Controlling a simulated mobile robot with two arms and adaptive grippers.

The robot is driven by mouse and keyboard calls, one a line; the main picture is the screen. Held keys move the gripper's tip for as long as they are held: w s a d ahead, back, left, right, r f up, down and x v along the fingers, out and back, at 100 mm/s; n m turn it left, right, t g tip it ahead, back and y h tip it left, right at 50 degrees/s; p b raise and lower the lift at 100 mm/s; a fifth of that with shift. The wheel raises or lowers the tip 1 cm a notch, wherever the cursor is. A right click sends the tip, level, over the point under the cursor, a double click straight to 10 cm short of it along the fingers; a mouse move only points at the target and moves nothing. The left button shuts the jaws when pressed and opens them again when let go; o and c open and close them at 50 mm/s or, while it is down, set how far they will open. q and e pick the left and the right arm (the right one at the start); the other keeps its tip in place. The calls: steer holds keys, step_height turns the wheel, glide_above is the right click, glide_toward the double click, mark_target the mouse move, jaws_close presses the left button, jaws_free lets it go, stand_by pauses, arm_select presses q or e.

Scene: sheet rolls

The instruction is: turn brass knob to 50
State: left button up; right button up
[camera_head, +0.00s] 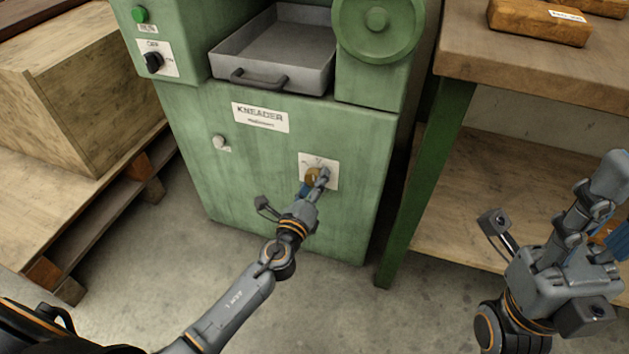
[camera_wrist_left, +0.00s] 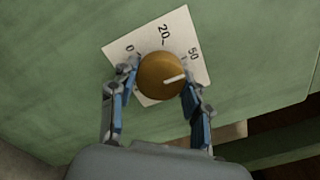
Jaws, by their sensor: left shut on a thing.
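The brass knob (camera_wrist_left: 158,70) is round, with a white pointer line, on a white dial plate (camera_wrist_left: 178,30) marked 0, 20 and 50. In the left wrist view the pointer line aims right and slightly up, close to the 50 side; its exact reading is hard to tell. My left gripper (camera_wrist_left: 163,77) is shut on the knob, one finger on each side. In the head view the knob (camera_head: 312,177) is partly hidden by my left gripper (camera_head: 318,180), low on the green kneader's front.
The green kneader (camera_head: 270,170) has a metal tray (camera_head: 275,45), a black switch (camera_head: 153,61), a green button (camera_head: 139,14) and a small pale knob (camera_head: 219,142). A wooden bench (camera_head: 540,65) stands right, a wooden crate (camera_head: 75,90) left. The floor between is clear.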

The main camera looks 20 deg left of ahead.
arm_select(q)
steer(key=o, duration=1)
steer(key=shift+f, duration=0.1)
steer(key=shift+o, duration=0.8)
steer(key=s, duration=1.2)
steer(key=shift+a, duration=0.15)
